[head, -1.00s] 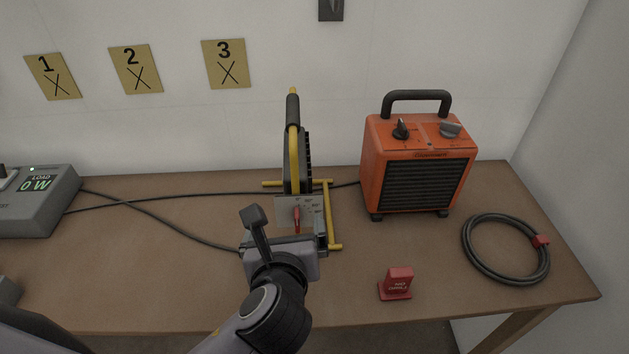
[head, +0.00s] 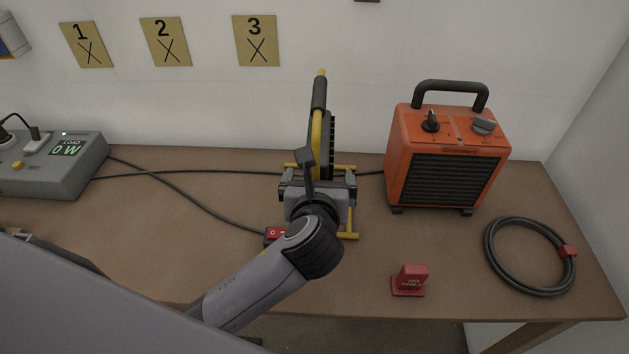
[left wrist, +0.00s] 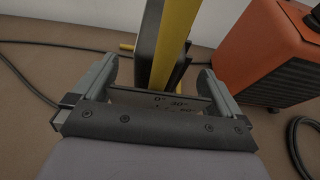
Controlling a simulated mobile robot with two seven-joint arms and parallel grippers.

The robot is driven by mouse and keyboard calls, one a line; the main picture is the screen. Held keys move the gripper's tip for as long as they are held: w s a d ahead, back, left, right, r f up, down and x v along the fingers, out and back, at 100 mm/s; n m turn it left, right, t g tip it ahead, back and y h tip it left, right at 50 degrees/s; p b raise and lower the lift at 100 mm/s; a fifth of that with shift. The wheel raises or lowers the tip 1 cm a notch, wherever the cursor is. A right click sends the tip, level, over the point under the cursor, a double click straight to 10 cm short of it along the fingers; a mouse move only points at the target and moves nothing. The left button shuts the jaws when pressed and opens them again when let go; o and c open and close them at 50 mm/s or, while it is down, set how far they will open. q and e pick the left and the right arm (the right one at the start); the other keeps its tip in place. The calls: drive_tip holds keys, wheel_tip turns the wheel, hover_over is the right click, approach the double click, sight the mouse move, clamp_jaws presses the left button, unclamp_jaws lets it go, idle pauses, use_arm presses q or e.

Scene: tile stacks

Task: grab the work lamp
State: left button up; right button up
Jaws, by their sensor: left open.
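The work lamp (head: 329,135) stands upright on the table, seen nearly edge-on, with a dark body, a black grip on top and a yellow tube stand. My left gripper (head: 318,180) is in front of its lower part and hides some of it. In the left wrist view, the lamp's yellow upright (left wrist: 175,45) and dark body rise between the two open fingers of the left gripper (left wrist: 160,85). I cannot tell whether either finger touches it. A plate with angle marks (left wrist: 170,102) shows low between the fingers. My right gripper is not in view.
An orange heater (head: 445,155) stands right of the lamp. A coiled cable (head: 490,250) and a small red block (head: 410,280) lie at the right. A load meter (head: 65,165) stands at the left. Cables and a red switch (head: 275,235) lie left of my gripper.

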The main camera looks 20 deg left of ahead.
use_arm(q)
drive_tip(key=c, duration=1.5)
drive_tip(key=shift+w+r, duration=0.1)
drive_tip(key=shift+r, duration=0.2)
drive_tip(key=shift+c, duration=1.4)
drive_tip(key=shift+r, duration=0.1)
